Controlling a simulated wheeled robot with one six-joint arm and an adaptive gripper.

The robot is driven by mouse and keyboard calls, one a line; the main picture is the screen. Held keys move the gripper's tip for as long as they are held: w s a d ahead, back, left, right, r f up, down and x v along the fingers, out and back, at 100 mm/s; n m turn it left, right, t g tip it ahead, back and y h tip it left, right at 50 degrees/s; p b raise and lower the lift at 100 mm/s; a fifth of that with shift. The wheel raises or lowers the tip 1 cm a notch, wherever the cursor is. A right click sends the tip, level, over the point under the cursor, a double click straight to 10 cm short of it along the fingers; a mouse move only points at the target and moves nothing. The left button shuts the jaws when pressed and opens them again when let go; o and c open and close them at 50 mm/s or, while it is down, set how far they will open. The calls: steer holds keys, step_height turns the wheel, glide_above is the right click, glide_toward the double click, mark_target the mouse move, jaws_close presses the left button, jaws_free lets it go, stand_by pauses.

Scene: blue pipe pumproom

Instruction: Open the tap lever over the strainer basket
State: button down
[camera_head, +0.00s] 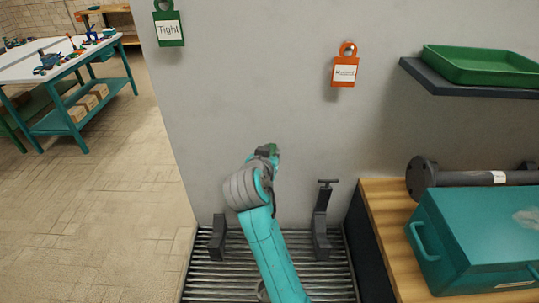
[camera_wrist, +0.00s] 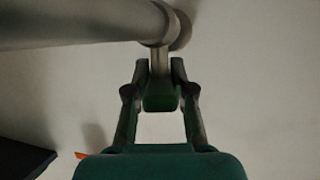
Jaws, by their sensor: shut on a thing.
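In the wrist view, the tap lever (camera_wrist: 160,102) has a green end on a short metal stem. The stem joins a grey metal pipe (camera_wrist: 85,24) that crosses the upper left. My gripper (camera_wrist: 160,78) has one finger on each side of the green end and is shut on it. In the head view, my gripper (camera_head: 270,152) is up against the grey wall and my wrist hides most of the lever and tap. I cannot make out a strainer basket in either view.
A ribbed grating (camera_head: 210,280) lies below, with a dark upright bracket (camera_head: 219,240) and a T-topped clamp (camera_head: 321,220). At right, a teal toolbox (camera_head: 475,240) stands on a wooden bench (camera_head: 385,215) under a shelf (camera_head: 425,78) with a green tray (camera_head: 480,72). Open floor lies left.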

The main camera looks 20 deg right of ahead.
steer(key=c, duration=1)
jaws_free()
steer(key=shift+s+a, duration=0.1)
steer(key=v, duration=1.1)
steer(key=shift+s+a+r, duration=0.15)
steer(key=shift+s+r, duration=0.05)
steer(key=shift+s, duration=0.1)
